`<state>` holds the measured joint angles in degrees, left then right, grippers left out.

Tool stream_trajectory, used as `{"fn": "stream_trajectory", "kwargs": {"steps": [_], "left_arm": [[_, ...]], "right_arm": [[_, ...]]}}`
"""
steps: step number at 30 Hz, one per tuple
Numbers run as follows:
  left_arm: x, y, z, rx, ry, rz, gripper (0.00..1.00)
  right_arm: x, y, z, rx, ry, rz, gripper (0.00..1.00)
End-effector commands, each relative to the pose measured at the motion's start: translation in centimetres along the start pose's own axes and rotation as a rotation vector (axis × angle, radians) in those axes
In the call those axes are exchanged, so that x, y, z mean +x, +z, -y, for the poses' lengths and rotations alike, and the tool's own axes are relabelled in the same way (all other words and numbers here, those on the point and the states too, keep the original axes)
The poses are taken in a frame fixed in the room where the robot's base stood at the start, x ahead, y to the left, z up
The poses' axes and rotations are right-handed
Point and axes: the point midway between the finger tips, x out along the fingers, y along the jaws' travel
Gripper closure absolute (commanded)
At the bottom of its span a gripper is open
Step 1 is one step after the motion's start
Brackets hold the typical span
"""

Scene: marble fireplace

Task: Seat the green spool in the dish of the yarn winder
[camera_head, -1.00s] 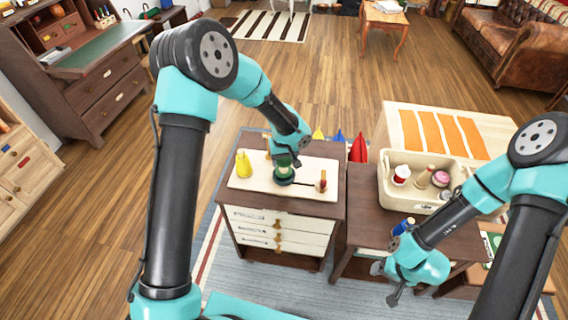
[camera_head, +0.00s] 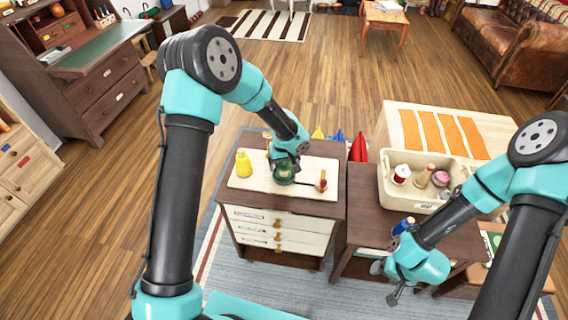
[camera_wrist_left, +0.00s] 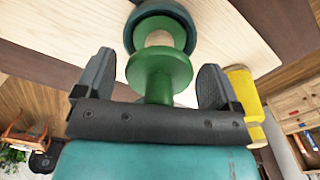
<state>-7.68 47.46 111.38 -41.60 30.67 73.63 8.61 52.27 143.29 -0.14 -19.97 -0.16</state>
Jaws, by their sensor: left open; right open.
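The green spool (camera_head: 282,174) stands on the cream board (camera_head: 305,190) of the cabinet top, and it also shows in the left wrist view (camera_wrist_left: 160,72). In that view its far flange lies against a dark teal round dish (camera_wrist_left: 189,28); whether it is fully down in the dish I cannot tell. My left gripper (camera_head: 286,164) is at the spool from above, with its fingers (camera_wrist_left: 155,82) open on either side and gaps visible. My right gripper (camera_head: 384,284) is open and empty, low at the right in front of the side table.
A yellow object (camera_head: 243,163) stands left on the board, and a red-and-wood piece (camera_head: 321,182) stands right. A beige bin (camera_head: 410,203) holds several spools. A blue spool (camera_head: 403,226) is beside my right arm.

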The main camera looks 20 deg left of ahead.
Motion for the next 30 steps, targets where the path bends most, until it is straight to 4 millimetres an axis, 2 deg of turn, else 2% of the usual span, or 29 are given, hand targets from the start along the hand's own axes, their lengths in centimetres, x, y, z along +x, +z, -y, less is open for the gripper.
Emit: {"fn": "stream_trajectory", "kwargs": {"steps": [6,11,24,30], "left_arm": [[-0.3,0.0,0.0,0.0,0.0,-0.001,0.12],[-1.7,-0.1,0.0,-0.001,0.001,-0.003,0.12],[-9.5,0.0,-0.1,-0.001,0.003,-0.003,0.12],[-11.8,0.0,0.0,-0.001,0.001,-0.001,0.12]], "right_arm": [[0.0,0.0,0.0,0.0,0.0,0.0,0.34],[0.0,0.0,0.0,0.0,0.0,0.0,0.34],[0.0,0.0,0.0,0.0,0.0,0.0,0.34],[0.0,0.0,0.0,0.0,0.0,0.0,0.34]]}}
